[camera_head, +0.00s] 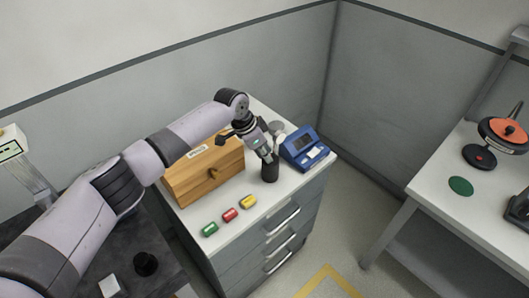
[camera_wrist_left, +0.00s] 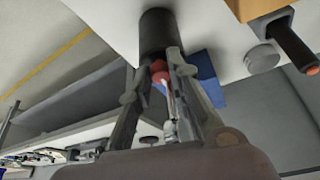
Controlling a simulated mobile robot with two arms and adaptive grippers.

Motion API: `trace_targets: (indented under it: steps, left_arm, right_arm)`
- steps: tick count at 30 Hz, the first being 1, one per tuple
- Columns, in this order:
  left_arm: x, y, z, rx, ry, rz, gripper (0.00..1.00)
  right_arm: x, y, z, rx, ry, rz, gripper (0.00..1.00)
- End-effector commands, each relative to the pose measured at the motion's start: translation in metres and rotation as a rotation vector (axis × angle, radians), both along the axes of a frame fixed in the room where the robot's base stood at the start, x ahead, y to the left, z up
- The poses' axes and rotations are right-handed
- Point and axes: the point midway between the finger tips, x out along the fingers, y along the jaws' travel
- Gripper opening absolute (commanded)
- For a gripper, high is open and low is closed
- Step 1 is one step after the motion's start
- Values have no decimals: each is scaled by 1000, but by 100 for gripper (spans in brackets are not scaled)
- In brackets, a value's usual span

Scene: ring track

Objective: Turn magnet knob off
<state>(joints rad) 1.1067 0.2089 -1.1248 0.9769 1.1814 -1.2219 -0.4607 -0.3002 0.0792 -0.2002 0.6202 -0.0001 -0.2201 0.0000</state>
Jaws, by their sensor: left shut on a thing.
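My left gripper (camera_head: 266,158) reaches down over the grey cabinet, just above a black upright cylinder (camera_head: 270,173). In the left wrist view, my left gripper (camera_wrist_left: 162,62) has its fingers close around a small red piece with a thin metal stem (camera_wrist_left: 160,72). The black cylinder (camera_wrist_left: 158,32) stands directly beyond the fingertips; I cannot tell whether they touch. No part is clearly recognisable as the magnet knob. A black round base with an orange-red top (camera_head: 504,130) stands on the right table. My right gripper is not in view.
A wooden box (camera_head: 205,175) stands left of the gripper, a blue device (camera_head: 306,150) to its right. Green, red and yellow small blocks (camera_head: 230,215) lie at the cabinet's front. A grey round disc (camera_wrist_left: 262,57) sits behind. Floor lies between cabinet and right table (camera_head: 430,195).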

Motion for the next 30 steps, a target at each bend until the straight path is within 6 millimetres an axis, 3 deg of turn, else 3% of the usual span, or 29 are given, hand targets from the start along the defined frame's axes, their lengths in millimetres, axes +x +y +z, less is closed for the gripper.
trace_targets:
  steps: [11, 21, 30]
  left_arm:
    - [-3, -2, 5, -1, 1, 141, 0]
    - [-6, -6, 6, -1, 2, 445, 0]
    - [-7, -9, 4, -1, 1, 730, 0]
  right_arm:
    - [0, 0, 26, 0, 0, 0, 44]
    - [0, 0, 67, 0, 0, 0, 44]
    - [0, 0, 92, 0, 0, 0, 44]
